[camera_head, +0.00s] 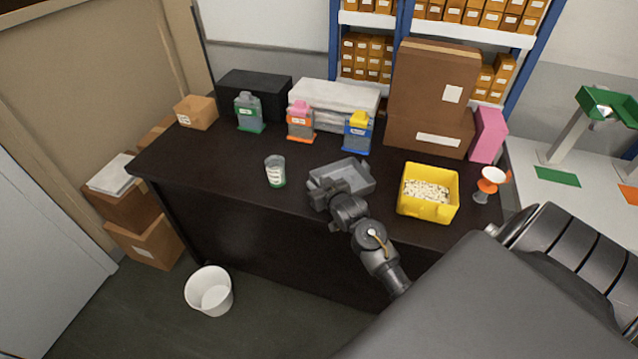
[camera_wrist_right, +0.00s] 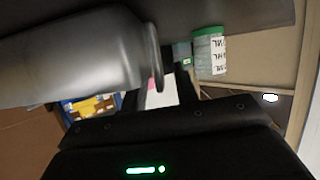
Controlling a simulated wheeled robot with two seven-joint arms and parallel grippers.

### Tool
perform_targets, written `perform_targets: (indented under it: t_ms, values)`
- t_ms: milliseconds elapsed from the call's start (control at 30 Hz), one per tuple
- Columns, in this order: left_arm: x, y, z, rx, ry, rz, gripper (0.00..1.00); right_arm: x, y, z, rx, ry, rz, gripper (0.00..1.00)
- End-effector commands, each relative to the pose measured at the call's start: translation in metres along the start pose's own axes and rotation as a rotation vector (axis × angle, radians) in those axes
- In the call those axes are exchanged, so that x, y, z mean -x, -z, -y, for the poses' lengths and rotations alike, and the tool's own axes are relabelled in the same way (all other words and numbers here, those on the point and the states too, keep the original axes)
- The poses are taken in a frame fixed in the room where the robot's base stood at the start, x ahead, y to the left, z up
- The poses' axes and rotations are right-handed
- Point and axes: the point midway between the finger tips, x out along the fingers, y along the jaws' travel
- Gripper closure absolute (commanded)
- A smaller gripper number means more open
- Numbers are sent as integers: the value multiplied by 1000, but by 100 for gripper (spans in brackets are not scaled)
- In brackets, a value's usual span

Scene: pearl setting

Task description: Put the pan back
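A shallow grey rectangular pan (camera_head: 352,171) sits on the dark table near its front edge in the head view. My right gripper (camera_head: 322,196) is at the pan's near left side and covers part of it. In the right wrist view, a large smooth grey shape (camera_wrist_right: 75,60), which looks like the pan close up, fills the upper left. My right gripper's dark fingers (camera_wrist_right: 165,90) stand apart, with the grey rim at or between their tips; firm contact cannot be told. My left gripper is not in view.
On the table (camera_head: 225,170) stand a green-based jar (camera_head: 275,172), a yellow bin of white pieces (camera_head: 428,193), and an orange-and-white stand (camera_head: 490,182). Coloured dispensers (camera_head: 301,121) and brown boxes (camera_head: 430,95) line the back. A white bucket (camera_head: 210,290) stands on the floor.

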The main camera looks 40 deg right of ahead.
Motion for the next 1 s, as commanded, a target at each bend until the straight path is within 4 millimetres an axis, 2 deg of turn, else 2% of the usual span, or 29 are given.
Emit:
perform_targets:
  t_ms: [133,233,500,700,833,1000]
  values:
    - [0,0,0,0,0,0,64,4,2,0,0,0,1,70]
    - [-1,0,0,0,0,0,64,16,1,0,1,0,0,70]
    - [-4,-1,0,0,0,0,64,74,1,0,1,1,0,70]
    - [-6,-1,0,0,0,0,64,106,1,0,1,0,1,70]
    - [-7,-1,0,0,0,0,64,117,2,0,0,0,0,70]
    - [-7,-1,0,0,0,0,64,121,2,0,-1,0,0,70]
